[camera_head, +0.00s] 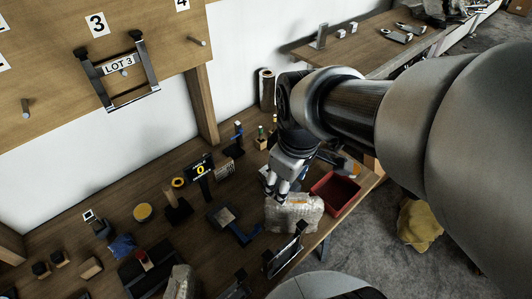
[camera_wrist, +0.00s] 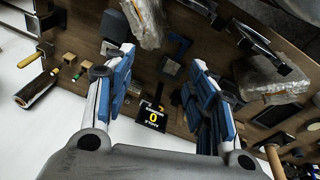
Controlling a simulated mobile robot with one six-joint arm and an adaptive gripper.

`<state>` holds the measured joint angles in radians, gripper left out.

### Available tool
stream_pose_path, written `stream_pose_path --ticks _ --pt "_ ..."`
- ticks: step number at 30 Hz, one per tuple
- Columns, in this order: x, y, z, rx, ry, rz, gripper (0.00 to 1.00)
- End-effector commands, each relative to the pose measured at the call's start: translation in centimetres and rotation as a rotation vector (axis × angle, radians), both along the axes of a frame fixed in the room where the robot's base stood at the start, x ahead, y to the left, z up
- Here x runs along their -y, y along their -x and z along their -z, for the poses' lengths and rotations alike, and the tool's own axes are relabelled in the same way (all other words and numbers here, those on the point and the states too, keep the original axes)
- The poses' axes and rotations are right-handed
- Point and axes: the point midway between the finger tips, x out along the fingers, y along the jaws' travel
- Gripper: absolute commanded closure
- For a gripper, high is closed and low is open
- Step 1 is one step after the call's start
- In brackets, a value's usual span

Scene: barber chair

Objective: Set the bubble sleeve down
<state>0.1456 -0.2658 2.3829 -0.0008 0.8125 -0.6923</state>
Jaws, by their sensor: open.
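The bubble sleeve (camera_head: 294,213), a pale, crinkled, translucent packet, lies on the wooden bench near its front edge, beside a red bin. In the wrist view a crinkled clear sleeve (camera_wrist: 146,22) shows at the top, beyond the fingers. My gripper (camera_head: 277,190) is at the sleeve's wall-side left end, fingers pointing down. In the wrist view my gripper (camera_wrist: 162,68) has its blue-padded fingers wide apart with nothing gripped between them. Whether a fingertip touches the sleeve I cannot tell. A second clear wrapped packet (camera_head: 180,283) lies farther left; it also shows in the wrist view (camera_wrist: 268,82).
The red bin (camera_head: 337,191) stands right of the sleeve. A black stand (camera_head: 285,254) is in front of it and a blue-edged tray (camera_head: 230,222) to its left. A small display reading 0 (camera_head: 200,169) stands nearer the wall. Other small items crowd the bench.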

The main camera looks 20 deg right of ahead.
Motion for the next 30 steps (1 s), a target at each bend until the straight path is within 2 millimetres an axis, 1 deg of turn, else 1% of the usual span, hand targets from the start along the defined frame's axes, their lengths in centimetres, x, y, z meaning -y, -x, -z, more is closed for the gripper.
stream_pose_path --ticks 1,4,7,9,11,16,22,25,30 --pt "-1.0 1.4 -1.5 0.047 -0.019 0.077 0.49" --pt "-2.4 3.8 -3.2 0.111 -0.073 0.239 0.49" --pt "-3.4 5.9 -4.2 0.158 -0.125 0.367 0.49" --pt "-3.8 6.9 -4.6 0.18 -0.156 0.434 0.49" --pt "-4.0 7.5 -4.7 0.192 -0.175 0.473 0.49" --pt "-4.2 8.1 -4.9 0.203 -0.197 0.52 0.49" --pt "-4.2 8.1 -4.8 0.203 -0.196 0.519 0.49" --pt "-4.2 8.1 -4.3 0.203 -0.196 0.519 0.49" --pt "-4.2 8.0 -4.5 0.202 -0.196 0.518 0.49"
